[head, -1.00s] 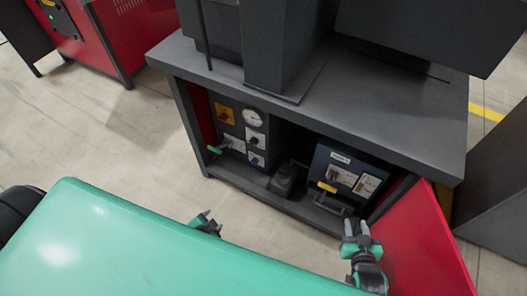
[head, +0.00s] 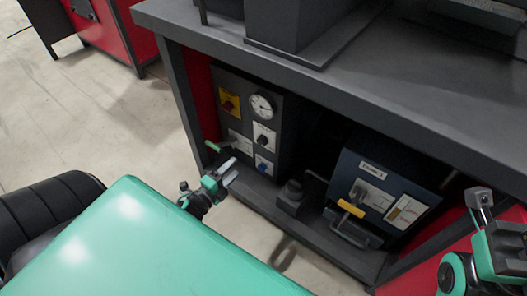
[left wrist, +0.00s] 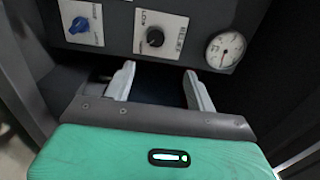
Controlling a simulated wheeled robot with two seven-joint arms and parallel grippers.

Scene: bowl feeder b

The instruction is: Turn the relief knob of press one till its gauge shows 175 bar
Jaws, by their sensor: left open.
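The relief knob (head: 264,140) is a black knob on a white plate on the dark panel under the press. In the left wrist view the black knob (left wrist: 155,37), beside a sideways RELIEF label, lies beyond the gap between my fingers. The white round gauge (head: 262,106) is above it; the gauge also shows in the left wrist view (left wrist: 226,49). I cannot read its needle. My left gripper (head: 229,172) is open and empty, in front of the panel and apart from the knob. My right arm's end (head: 484,215) is at the right edge; its jaw state is unclear.
A blue knob (head: 263,166) is just below the relief knob. A box with a yellow handle (head: 351,209) stands in the right bay. The grey worktop (head: 300,85) overhangs the panel.

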